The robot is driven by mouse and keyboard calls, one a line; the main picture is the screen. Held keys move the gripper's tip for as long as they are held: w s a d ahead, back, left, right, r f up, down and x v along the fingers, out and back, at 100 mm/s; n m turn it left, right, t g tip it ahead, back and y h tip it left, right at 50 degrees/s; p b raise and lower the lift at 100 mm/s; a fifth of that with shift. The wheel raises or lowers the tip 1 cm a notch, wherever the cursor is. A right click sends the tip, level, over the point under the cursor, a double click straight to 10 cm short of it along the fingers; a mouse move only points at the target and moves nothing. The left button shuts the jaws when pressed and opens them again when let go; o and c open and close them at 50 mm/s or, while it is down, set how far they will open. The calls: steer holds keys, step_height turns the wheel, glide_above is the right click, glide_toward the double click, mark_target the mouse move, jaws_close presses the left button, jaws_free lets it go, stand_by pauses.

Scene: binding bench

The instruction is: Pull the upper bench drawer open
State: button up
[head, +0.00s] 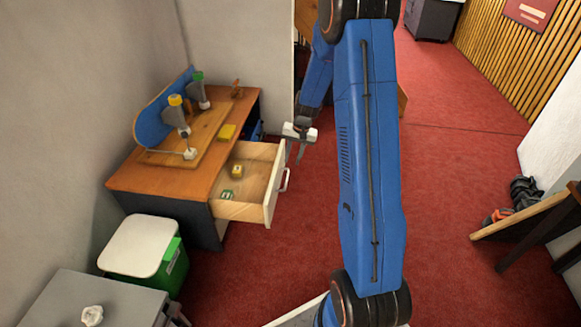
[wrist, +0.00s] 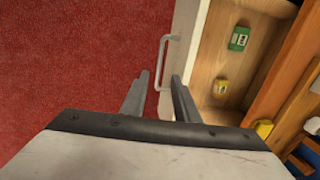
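The upper bench drawer (head: 258,212) is pulled well out from the wooden-topped bench (head: 150,182). Its pale wooden inside and light front show. The bar handle (head: 285,180) is on its front; in the wrist view the handle (wrist: 163,62) shows just beyond the fingertips. My gripper (head: 298,155) is open and empty, near the far end of the drawer front and apart from the handle in the head view. In the wrist view my gripper (wrist: 160,78) has its two fingers spread, with the handle in line with the gap.
Inside the drawer lie a yellow item (head: 237,171) and a green item (head: 227,195). A green bin with a white lid (head: 140,243) stands at the bench's near end. A grey cabinet (head: 92,290) is nearer. Red carpet right of the drawer is clear.

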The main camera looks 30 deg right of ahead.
steer(key=shift+s+d+r, duration=0.1)
steer(key=shift+d+r, duration=0.05)
steer(key=shift+r, duration=0.7)
steer(key=shift+s+d+r, duration=0.1)
steer(key=shift+r, duration=0.8)
steer(key=shift+s+d+r, duration=0.1)
steer(key=shift+d+r, duration=0.05)
steer(key=shift+r, duration=0.7)
steer(key=s+a+r+n+t, duration=0.1)
steer(key=s+a+r+n, duration=0.1)
steer(key=s+a+r, duration=0.5)
steer(key=s+a+r+n+t, duration=0.15)
steer(key=s+a+r, duration=0.25)
steer(key=s+r, duration=0.65)
steer(key=s+a+r+n+h, duration=0.1)
steer(key=s+a+r+n, duration=0.1)
steer(key=s, duration=0.8)
steer(key=s+a+r+n+t, duration=0.1)
steer(key=s+r, duration=0.3)
steer(key=s, duration=0.7)
steer(key=shift+s+a+r+n+h, duration=0.15)
steer(key=shift+s+a+n+h, duration=0.2)
steer(key=shift+a, duration=0.35)
